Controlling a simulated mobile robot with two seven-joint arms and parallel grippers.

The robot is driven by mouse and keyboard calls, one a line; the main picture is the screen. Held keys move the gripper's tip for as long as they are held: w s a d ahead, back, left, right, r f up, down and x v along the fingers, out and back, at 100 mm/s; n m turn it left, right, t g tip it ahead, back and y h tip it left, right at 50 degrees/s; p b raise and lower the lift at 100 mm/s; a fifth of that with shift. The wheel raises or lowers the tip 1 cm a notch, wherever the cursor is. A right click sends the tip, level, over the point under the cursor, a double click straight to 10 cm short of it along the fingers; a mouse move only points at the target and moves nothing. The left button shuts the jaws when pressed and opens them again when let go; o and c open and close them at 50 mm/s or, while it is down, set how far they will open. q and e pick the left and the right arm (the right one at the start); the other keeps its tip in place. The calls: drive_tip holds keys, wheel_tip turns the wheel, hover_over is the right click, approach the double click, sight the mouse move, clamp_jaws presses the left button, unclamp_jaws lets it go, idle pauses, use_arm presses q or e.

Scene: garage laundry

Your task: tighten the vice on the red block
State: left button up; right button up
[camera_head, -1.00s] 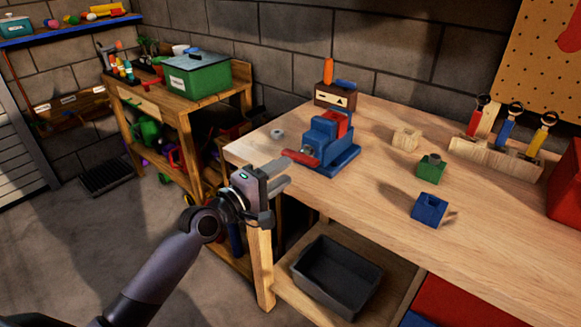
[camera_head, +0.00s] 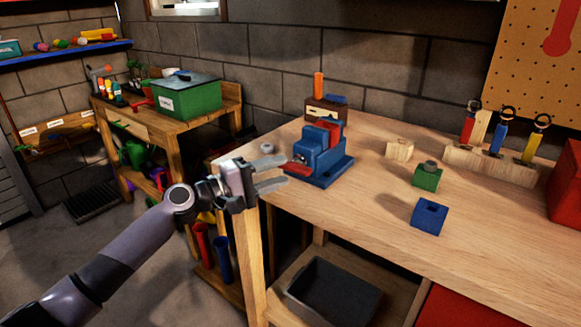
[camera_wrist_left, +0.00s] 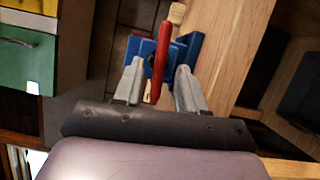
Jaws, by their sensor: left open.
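The blue vice (camera_head: 322,163) stands at the left end of the wooden workbench. The red block (camera_head: 334,130) shows at the top of the vice, between its jaws; whether both jaws touch it I cannot tell. The red handle bar (camera_head: 298,169) is on the vice's left side. My left gripper (camera_head: 284,172) is open beside this bar, its fingers pointing at the vice. In the left wrist view, the red handle (camera_wrist_left: 170,50) lies across the gap between the open fingers (camera_wrist_left: 157,80), with the blue vice (camera_wrist_left: 193,48) behind. My right gripper is not in view.
On the bench are a wooden block (camera_head: 399,149), a green block (camera_head: 427,177), a blue block (camera_head: 429,216) and a rack of tools (camera_head: 492,165). A small wooden box (camera_head: 326,112) stands behind the vice. A dark bin (camera_head: 333,291) sits on the shelf below.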

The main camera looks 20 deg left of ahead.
sight(286, 169)
use_arm(q)
drive_tip(key=shift+x, duration=2.05)
drive_tip(key=shift+c, duration=0.3)
clamp_jaws()
drive_tip(key=shift+r+m+g+y+p, duration=0.1)
drive_tip(key=shift+m+g+y+p, duration=0.2)
drive_tip(key=shift+m+p, duration=0.5)
drive_tip(key=shift+f+m+g+y, duration=0.2)
drive_tip(key=shift+m+g+y, duration=0.1)
drive_tip(key=shift+m, duration=0.7)
drive_tip(key=shift+o, duration=0.3)
unclamp_jaws()
drive_tip(key=shift+s+a, duration=0.1)
